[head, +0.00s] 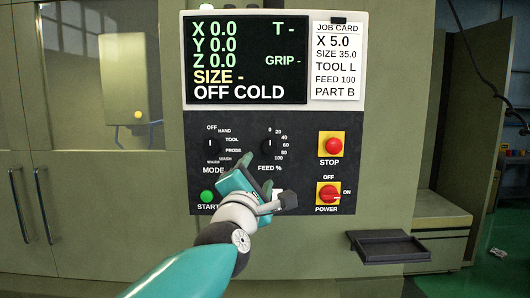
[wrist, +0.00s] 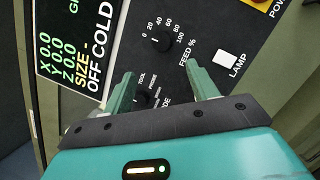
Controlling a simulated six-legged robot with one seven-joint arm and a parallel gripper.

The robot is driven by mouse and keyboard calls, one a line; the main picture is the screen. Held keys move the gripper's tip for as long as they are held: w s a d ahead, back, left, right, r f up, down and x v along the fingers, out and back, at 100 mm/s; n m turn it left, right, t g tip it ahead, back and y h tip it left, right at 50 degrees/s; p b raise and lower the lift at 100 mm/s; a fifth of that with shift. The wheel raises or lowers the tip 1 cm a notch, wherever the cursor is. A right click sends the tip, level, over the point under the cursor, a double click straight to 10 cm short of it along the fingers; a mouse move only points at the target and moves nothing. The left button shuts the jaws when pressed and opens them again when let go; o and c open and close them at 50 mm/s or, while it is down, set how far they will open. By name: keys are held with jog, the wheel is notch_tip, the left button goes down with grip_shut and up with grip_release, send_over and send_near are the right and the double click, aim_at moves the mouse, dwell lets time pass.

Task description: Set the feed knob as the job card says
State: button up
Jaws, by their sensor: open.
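The black feed knob (head: 269,146) sits on the dark panel, with a scale from 0 to 100 at its upper and right side. Its pale mark appears to be near 0. It also shows in the wrist view (wrist: 161,41), beyond the fingertips. The job card (head: 338,62) at upper right reads X 5.0, SIZE 35.0, TOOL L, FEED 100, PART B. My gripper (head: 262,170) is just below the knob in the head view. In the wrist view my gripper (wrist: 160,76) has its teal fingers wide apart, with nothing between them and apart from the knob.
The mode knob (head: 211,147) is left of the feed knob. A green start button (head: 207,196), red stop button (head: 333,145) and red power switch (head: 328,193) surround my gripper. The screen (head: 246,58) reads OFF COLD. A dark tray (head: 388,247) juts out at lower right.

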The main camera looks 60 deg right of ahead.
aim_at(270, 148)
jog(key=x, duration=1.2)
jog(key=shift+s+d, duration=0.1)
jog(key=shift+d, duration=0.25)
jog(key=c, duration=1)
